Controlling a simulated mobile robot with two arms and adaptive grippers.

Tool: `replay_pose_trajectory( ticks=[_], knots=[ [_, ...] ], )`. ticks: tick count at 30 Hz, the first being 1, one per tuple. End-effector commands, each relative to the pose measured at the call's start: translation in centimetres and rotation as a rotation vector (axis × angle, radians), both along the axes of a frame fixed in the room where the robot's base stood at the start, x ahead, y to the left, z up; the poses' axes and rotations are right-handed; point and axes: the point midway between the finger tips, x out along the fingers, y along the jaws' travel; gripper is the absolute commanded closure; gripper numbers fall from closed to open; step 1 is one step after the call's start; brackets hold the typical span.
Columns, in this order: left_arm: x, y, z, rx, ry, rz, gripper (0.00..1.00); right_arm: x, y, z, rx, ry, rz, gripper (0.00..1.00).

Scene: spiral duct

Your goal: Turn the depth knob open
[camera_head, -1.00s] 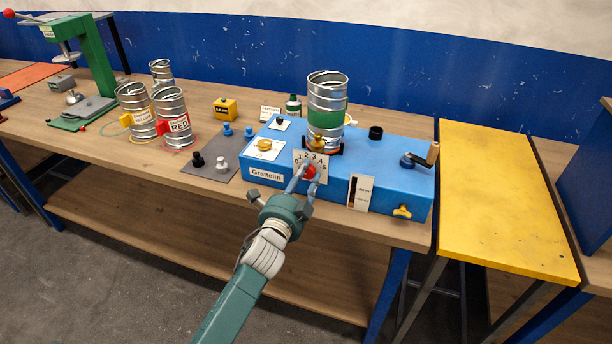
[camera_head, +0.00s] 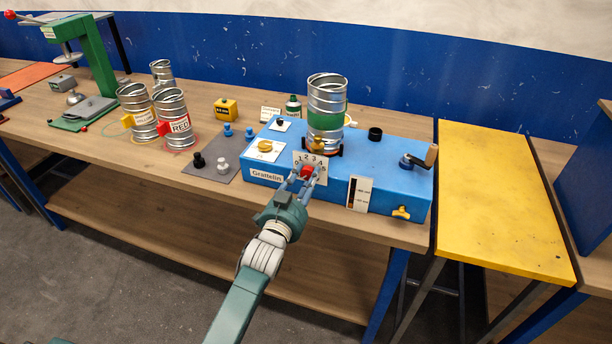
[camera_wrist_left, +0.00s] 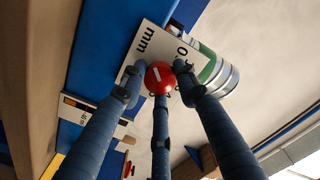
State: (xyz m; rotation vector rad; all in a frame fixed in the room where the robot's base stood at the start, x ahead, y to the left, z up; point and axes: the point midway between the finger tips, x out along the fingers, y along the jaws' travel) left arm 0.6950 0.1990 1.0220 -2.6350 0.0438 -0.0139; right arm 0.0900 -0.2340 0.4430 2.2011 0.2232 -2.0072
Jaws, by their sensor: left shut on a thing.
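The depth knob (camera_head: 307,172) is red and sits on the front of the blue Grattelin machine (camera_head: 385,178), before a white numbered dial plate (camera_head: 312,159). In the left wrist view the knob (camera_wrist_left: 160,78) shows a white line on its round face, and the dial plate (camera_wrist_left: 150,45) reads "mm". My left gripper (camera_head: 307,178) is shut on the knob. Its grey-blue fingers (camera_wrist_left: 159,84) surround the knob on several sides. The fingers and knob hide part of the dial's numbers. My right gripper is not in view.
A metal spiral duct with a green band (camera_head: 327,120) stands upright on the machine. A crank (camera_head: 420,158) is at its right end, a yellow knob (camera_head: 401,212) below. A white gauge plate (camera_head: 358,194) is right of the dial. A yellow table (camera_head: 500,200) stands at right.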

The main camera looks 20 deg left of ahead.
Motion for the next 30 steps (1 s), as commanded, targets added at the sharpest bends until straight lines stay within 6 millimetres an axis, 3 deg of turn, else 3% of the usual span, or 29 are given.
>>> replay_pose_trajectory(
  ticks=[18,30],
  knots=[
    [0.0,0.1,0.0,-0.56,0.019,0.001,0.96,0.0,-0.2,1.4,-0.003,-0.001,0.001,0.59],
    [0.0,-0.1,-0.2,-0.762,0.029,0.001,0.96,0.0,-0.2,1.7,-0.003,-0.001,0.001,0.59]
  ],
)
